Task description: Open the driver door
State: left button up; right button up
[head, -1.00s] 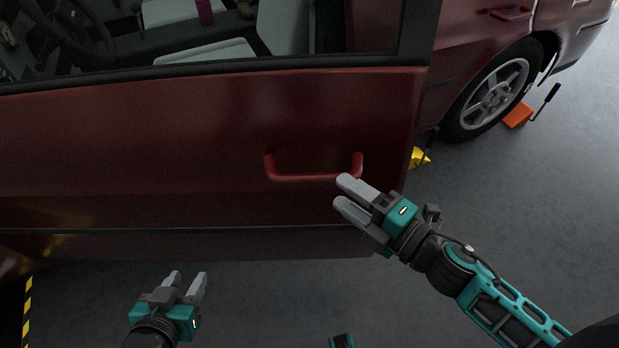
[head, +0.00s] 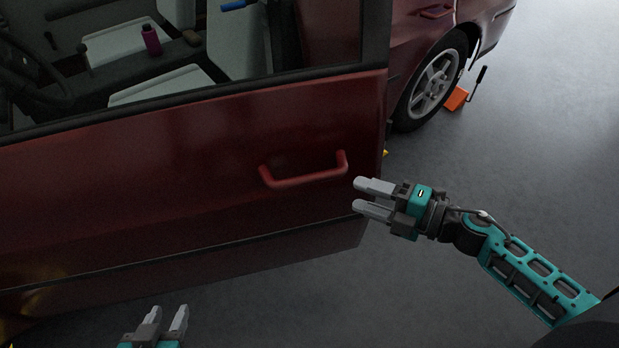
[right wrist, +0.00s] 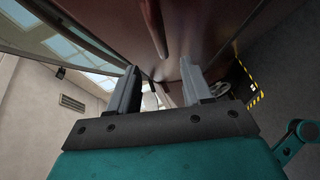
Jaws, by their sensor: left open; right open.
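The dark red driver door (head: 180,185) fills the left and middle of the head view. It stands out from the car body, its right edge in front of the rear part. Its red bar handle (head: 305,180) is near that edge. My right gripper (head: 358,195) is open and empty, just right of the handle, apart from it in the picture. In the right wrist view, a red bar that looks like the handle (right wrist: 155,28) shows above the open fingers. My left gripper (head: 168,312) is open and empty at the bottom, below the door in the picture.
The rear wheel (head: 433,86) stands beyond the door, with an orange chock (head: 456,98) beside it. A purple bottle (head: 151,40) shows inside the car through the window. Grey floor (head: 530,150) to the right is clear.

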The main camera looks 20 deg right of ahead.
aim_at(318, 181)
jog(key=x, duration=1.2)
jog(key=shift+w+a, duration=0.2)
grip_shut()
